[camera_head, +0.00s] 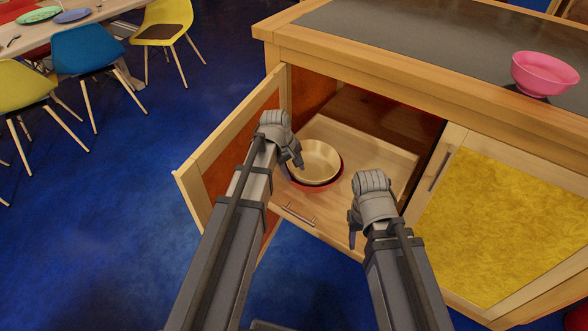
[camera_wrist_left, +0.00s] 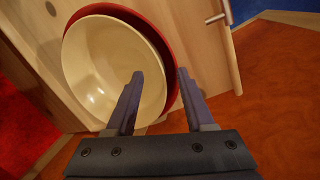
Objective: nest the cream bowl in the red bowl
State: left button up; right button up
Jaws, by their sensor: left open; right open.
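The cream bowl (camera_head: 316,161) sits upright inside the red bowl (camera_head: 325,186) on the pulled-out wooden drawer in the cabinet. Only a strip of the red bowl's rim and side shows around it. In the left wrist view the cream bowl (camera_wrist_left: 95,62) lies within the red bowl (camera_wrist_left: 158,42). My left gripper (camera_head: 294,163) is open at the left edge of the bowls; in the wrist view its fingers (camera_wrist_left: 160,95) are apart, one overlapping the cream bowl's rim in the picture. Contact cannot be told. My right gripper (camera_head: 352,236) is open and empty, right of the bowls.
The left cabinet door (camera_head: 225,150) stands open beside my left arm. The drawer's handle (camera_head: 299,214) is at its front. A pink bowl (camera_head: 544,74) stands on the counter (camera_head: 420,40). The yellow-panelled right door (camera_head: 500,220) is shut. Chairs and a table are far left.

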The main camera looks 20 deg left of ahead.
pick_arm(q)
jog(key=p+v, duration=0.6)
jog(key=v, duration=0.1)
jog(key=shift+r+p, duration=0.2)
jog(key=shift+p, duration=0.2)
pick_arm(e)
notch_tip(320, 180, up, 7)
pick_arm(q)
jog(key=shift+s, duration=0.1)
jog(key=shift+c, duration=0.2)
